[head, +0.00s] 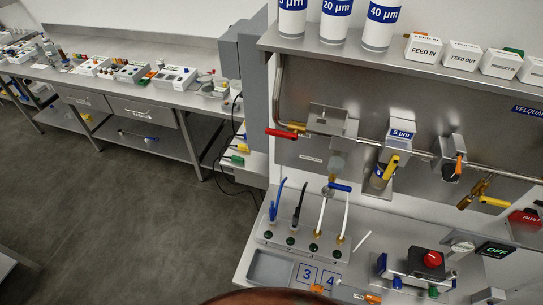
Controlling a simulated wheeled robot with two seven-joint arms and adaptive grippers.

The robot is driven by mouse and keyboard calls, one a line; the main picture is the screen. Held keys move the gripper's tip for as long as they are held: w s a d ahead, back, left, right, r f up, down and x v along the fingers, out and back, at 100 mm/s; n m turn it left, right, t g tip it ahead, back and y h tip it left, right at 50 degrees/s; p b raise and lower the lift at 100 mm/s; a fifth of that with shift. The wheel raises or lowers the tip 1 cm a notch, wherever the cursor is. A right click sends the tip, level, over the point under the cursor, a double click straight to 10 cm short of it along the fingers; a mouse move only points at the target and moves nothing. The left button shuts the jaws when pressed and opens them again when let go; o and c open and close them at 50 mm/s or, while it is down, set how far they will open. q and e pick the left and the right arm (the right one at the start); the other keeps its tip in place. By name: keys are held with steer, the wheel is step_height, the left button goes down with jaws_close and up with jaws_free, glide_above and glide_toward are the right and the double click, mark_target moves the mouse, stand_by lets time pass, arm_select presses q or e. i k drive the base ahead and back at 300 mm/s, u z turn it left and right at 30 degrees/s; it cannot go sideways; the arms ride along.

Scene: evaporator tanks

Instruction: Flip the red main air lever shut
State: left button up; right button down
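A red lever (281,133) sticks out to the left from a brass valve body (297,127) on the steel pipe, at the left end of the back panel. It lies nearly level, tilted slightly, and its left end is free in the air. I take it to be the main air lever, but I can read no label that says so. Neither of my grippers shows in the head view, so I see nothing touching the lever.
A blue-handled valve (340,187) hangs below. A grey cabinet (245,70) stands left of the panel. A hose manifold (303,235) sits below; floor at left is clear.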

mark_target(284, 135)
steer(key=u, duration=0.6)
steer(key=k, duration=0.7)
steer(key=u, duration=1.05)
steer(key=k, duration=0.8)
steer(key=z, duration=0.5)
